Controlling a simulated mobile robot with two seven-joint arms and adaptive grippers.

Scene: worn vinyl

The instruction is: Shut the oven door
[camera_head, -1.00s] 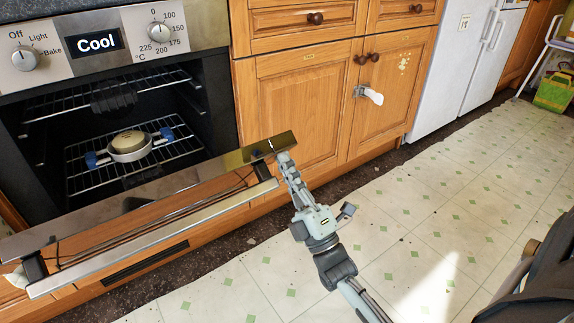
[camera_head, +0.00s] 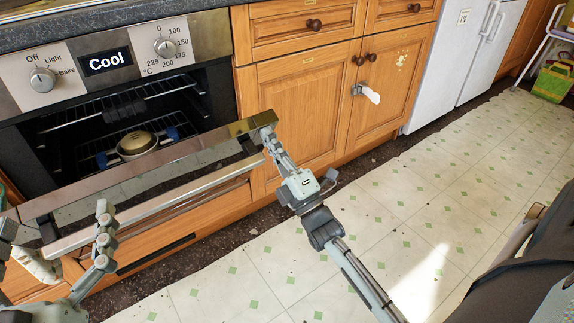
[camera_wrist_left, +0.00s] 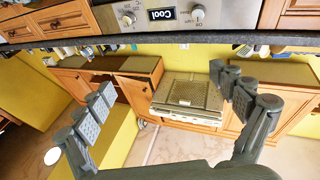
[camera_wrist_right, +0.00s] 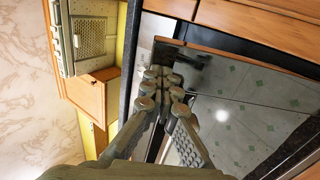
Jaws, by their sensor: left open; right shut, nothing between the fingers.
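The oven door (camera_head: 165,175) is partly open, tilted out from the oven (camera_head: 120,60), with a dark gap above its top edge. Its long metal handle bar (camera_head: 160,205) runs along the outer side. My right gripper (camera_head: 268,137) is shut and empty at the door's top right corner. In the right wrist view its closed fingers (camera_wrist_right: 165,85) lie against or very near the dark, reflecting door surface (camera_wrist_right: 235,100). My left gripper (camera_head: 55,225) is open at the lower left, near the left end of the handle. Its spread fingers (camera_wrist_left: 165,100) hold nothing in the left wrist view.
A round dish (camera_head: 137,143) sits on a wire rack inside the oven. Wooden cupboards (camera_head: 300,105) stand right of it, with a white catch (camera_head: 368,93) on one door. The tiled floor (camera_head: 420,200) is open. A green bag (camera_head: 553,82) stands far right.

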